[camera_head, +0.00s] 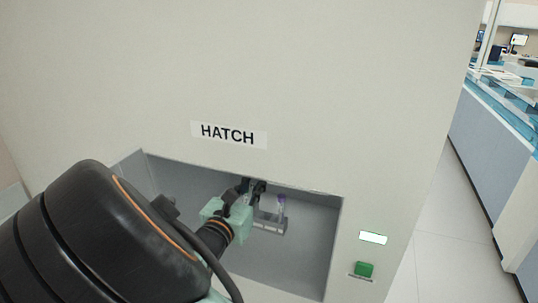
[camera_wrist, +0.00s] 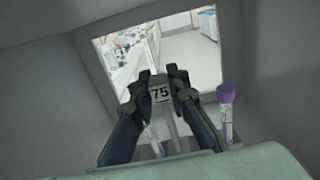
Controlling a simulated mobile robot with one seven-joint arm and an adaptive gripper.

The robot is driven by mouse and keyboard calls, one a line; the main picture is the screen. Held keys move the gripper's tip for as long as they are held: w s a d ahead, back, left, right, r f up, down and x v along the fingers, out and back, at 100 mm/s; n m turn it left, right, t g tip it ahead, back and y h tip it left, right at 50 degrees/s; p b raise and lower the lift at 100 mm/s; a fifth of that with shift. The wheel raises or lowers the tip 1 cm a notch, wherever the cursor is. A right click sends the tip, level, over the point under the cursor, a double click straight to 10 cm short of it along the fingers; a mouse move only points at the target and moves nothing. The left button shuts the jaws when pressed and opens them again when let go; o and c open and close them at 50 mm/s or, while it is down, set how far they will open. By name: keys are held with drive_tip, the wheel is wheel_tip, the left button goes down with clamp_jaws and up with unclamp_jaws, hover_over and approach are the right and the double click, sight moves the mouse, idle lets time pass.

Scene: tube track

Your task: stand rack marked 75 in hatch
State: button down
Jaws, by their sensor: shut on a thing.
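The hatch (camera_head: 312,250) is a grey recess in a pale wall, under a sign reading HATCH. My gripper (camera_head: 257,188) reaches inside it. In the wrist view my gripper (camera_wrist: 160,84) is shut on the rack marked 75 (camera_wrist: 161,93), with the label between the fingertips. The rack (camera_head: 271,226) also shows in the head view, small and greyish, hanging below the fingers. A tube with a purple cap (camera_wrist: 226,94) stands in it at the right. Whether the rack's base touches the hatch floor cannot be told.
A white lit panel (camera_head: 373,237) and a green button (camera_head: 364,269) are on the wall right of the hatch. Grey hatch walls (camera_wrist: 270,50) surround my gripper closely. A bright opening onto a room (camera_wrist: 180,48) shows beyond the fingers.

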drive_tip(key=w+d+f, duration=0.1)
drive_tip(key=w+f, duration=0.3)
drive_tip(key=f, duration=0.4)
drive_tip(key=shift+f, duration=0.15)
drive_tip(key=c, duration=1.9)
unclamp_jaws()
drive_tip(key=shift+f, duration=0.1)
drive_tip(key=b, duration=0.1)
approach(263, 220)
drive_tip(key=w, duration=0.1)
drive_tip(key=w+a+r, duration=0.1)
drive_tip(key=w, duration=0.1)
drive_tip(key=w+r, duration=0.1)
drive_tip(key=shift+w+a, duration=0.25)
drive_tip(key=shift+a, duration=0.05)
